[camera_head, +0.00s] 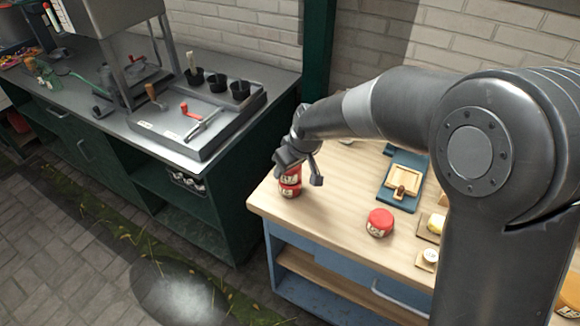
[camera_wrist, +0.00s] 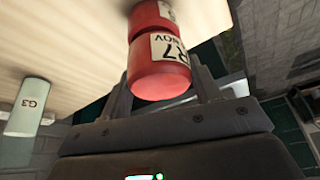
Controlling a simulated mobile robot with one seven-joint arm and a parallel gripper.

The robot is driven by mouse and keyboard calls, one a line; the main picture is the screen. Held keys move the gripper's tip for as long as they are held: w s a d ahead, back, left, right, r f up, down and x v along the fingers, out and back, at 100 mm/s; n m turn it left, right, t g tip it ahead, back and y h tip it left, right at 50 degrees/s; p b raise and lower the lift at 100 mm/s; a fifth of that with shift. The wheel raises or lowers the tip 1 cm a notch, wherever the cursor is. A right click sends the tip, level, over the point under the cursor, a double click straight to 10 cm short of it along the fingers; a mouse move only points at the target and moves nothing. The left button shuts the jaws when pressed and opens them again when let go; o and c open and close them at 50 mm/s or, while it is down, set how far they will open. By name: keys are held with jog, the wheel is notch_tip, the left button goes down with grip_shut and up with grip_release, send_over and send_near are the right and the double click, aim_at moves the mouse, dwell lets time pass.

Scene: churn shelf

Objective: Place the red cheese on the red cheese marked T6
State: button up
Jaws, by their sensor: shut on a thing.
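My gripper (camera_head: 298,172) is shut on a red cheese (camera_head: 290,176) at the table's left end. In the wrist view this cheese (camera_wrist: 160,72) has a white label reading "R7 NOV" and sits between my fingers. A second red cheese (camera_head: 290,191) is directly under it, in line with it and seemingly touching. In the wrist view part of this lower cheese (camera_wrist: 152,14) shows beyond the held one; its mark cannot be read. Another red cheese (camera_head: 380,223) stands alone near the table's front edge; its label is too small to read. I cannot tell which cheese is T6.
The wooden tabletop (camera_head: 335,205) is clear between the stack and the lone cheese. A blue board with a wooden block (camera_head: 403,180) lies behind. Small pale items (camera_head: 430,256) stand right. A pale G3 cylinder (camera_wrist: 30,105) shows in the wrist view. A grey counter (camera_head: 95,90) stands left.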

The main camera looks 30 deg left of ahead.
jog(key=shift+f, duration=0.3)
jog(key=o, duration=1.1)
jog(key=shift+f, duration=0.15)
jog(key=v, duration=1.2)
jog(key=shift+d, duration=0.1)
